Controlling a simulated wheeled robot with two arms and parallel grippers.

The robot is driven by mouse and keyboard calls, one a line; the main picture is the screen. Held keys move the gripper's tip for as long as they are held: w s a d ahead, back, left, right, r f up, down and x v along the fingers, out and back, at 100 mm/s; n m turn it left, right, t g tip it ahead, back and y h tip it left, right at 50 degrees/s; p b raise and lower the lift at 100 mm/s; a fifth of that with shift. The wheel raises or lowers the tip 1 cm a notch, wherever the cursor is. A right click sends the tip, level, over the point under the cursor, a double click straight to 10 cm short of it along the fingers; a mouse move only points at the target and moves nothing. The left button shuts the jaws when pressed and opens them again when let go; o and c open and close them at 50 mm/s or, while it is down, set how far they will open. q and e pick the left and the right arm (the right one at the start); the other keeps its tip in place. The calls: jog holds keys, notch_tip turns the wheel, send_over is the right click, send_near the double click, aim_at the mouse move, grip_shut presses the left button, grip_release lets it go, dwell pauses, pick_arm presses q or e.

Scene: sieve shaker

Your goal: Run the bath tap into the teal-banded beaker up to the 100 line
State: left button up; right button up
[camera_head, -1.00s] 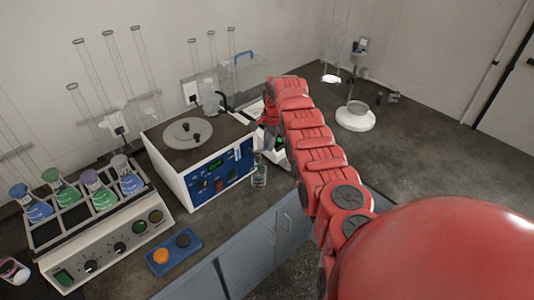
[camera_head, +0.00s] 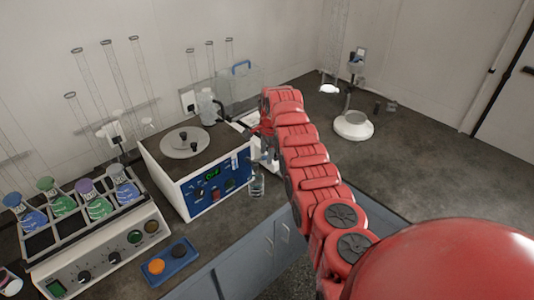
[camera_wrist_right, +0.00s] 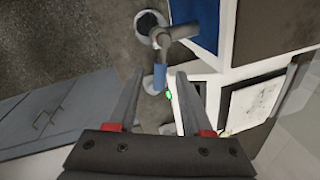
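The water bath (camera_head: 195,152) is a white box with a blue front panel, a lit green display and a round lid on top. A small clear beaker (camera_head: 257,185) stands on the bench at the panel's right end; its band and level are too small to read. In the right wrist view, the grey bath tap (camera_wrist_right: 161,38) sticks out over the beaker's round rim (camera_wrist_right: 139,30). The tap's blue lever (camera_wrist_right: 160,76) lies between the fingertips of my right gripper (camera_wrist_right: 160,80), which is open with gaps on both sides. My left gripper is out of view.
A shaker rack (camera_head: 90,245) with several coloured flasks stands at left. A blue tray (camera_head: 172,262) with orange and dark round pieces lies in front. A white box-like device (camera_wrist_right: 255,103) sits close beside my right gripper. A white round-based stand (camera_head: 353,125) is farther right.

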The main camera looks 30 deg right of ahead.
jog(key=shift+r+b, duration=0.3)
jog(key=shift+r, duration=0.15)
jog(key=s+r+b, duration=0.3)
jog(key=r, duration=1.3)
jog(key=shift+s+a, duration=0.2)
jog(key=shift+r, duration=0.1)
dwell(0.6)
